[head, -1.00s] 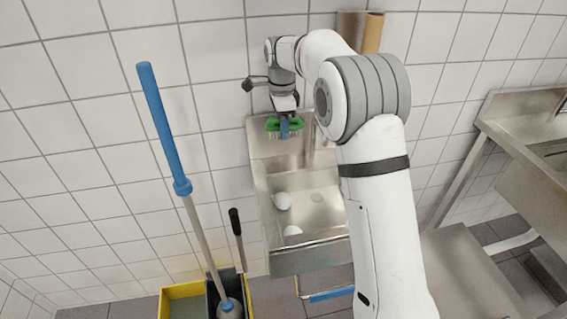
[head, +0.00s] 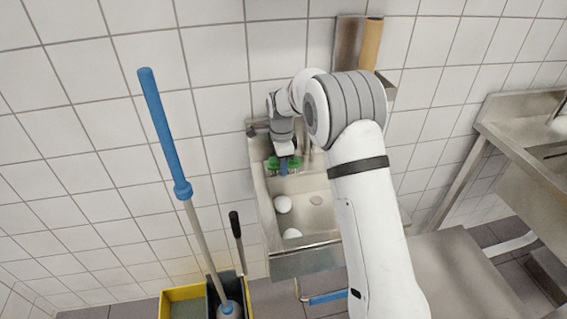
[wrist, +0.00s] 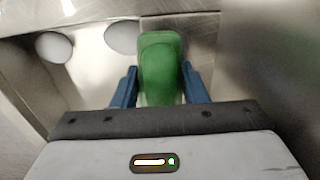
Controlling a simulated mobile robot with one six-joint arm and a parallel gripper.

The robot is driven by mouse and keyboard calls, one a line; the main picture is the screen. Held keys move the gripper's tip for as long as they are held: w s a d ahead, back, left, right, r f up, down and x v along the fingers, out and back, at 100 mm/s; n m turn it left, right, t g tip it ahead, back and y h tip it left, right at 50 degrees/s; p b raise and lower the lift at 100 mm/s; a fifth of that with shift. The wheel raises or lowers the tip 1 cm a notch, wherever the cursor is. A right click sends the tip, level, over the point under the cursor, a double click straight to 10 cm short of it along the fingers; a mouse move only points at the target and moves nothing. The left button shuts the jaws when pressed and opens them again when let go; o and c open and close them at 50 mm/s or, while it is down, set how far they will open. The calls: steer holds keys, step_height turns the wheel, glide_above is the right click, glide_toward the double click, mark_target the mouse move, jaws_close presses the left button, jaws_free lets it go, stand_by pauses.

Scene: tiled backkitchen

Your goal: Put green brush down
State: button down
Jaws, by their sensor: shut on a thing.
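The green brush (head: 273,163) has a green back and pale bristles pointing down. My gripper (head: 284,169) is shut on it, inside the upper left part of the steel sink (head: 262,205). In the wrist view the green brush (wrist: 161,68) sits between the two blue fingers of my gripper (wrist: 160,85), one on each side. I cannot tell whether the bristles touch the sink's surface.
Two white round things (head: 283,204) lie in the sink basin on the left side. A steel counter (head: 455,265) is at right.

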steer(key=shift+f, duration=0.2)
steer(key=c, duration=0.8)
jaws_free()
steer(key=shift+c, duration=0.2)
steer(key=r+b, duration=0.1)
steer(key=r, duration=0.6)
steer(key=shift+w+r, duration=0.15)
steer(key=shift+w, duration=0.05)
steer(key=shift+s+r, duration=0.1)
steer(key=shift+r, duration=0.3)
